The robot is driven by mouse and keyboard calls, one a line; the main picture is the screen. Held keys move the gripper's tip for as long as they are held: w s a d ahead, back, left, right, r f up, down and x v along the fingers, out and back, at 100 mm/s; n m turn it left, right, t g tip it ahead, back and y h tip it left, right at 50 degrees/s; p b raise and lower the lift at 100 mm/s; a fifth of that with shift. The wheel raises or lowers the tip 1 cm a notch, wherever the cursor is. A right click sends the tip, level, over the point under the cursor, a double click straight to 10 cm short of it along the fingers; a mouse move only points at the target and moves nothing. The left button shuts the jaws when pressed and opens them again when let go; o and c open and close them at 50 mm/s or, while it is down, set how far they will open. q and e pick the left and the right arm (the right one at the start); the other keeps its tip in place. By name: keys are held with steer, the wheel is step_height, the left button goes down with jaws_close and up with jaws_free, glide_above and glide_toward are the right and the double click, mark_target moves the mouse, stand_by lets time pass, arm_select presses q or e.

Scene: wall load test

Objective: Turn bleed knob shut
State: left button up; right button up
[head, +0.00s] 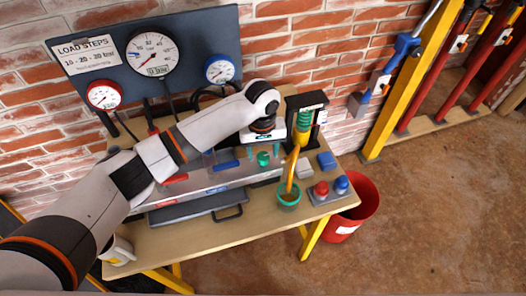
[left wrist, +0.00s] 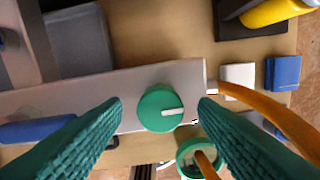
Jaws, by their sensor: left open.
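A round green knob (left wrist: 158,108) with a white pointer bar sits on the grey block (left wrist: 90,95) in the left wrist view. Its pointer aims to the right in that view. The knob also shows in the head view (head: 263,158), just below my left gripper (head: 265,148). My left gripper (left wrist: 160,104) has its teal fingers spread, one on each side of the knob in the wrist picture. I see no contact between the fingers and the knob. I cannot tell the height gap. My right gripper is not in view.
A gauge board (head: 200,62) stands behind the bench. An orange hose (head: 292,170) runs down into a green cup (head: 289,193) close to the knob. Red and blue buttons (head: 330,188) are at the right of the bench. A red bucket (head: 358,205) stands beside it.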

arm_select(q)
steer(key=shift+f, duration=0.6)
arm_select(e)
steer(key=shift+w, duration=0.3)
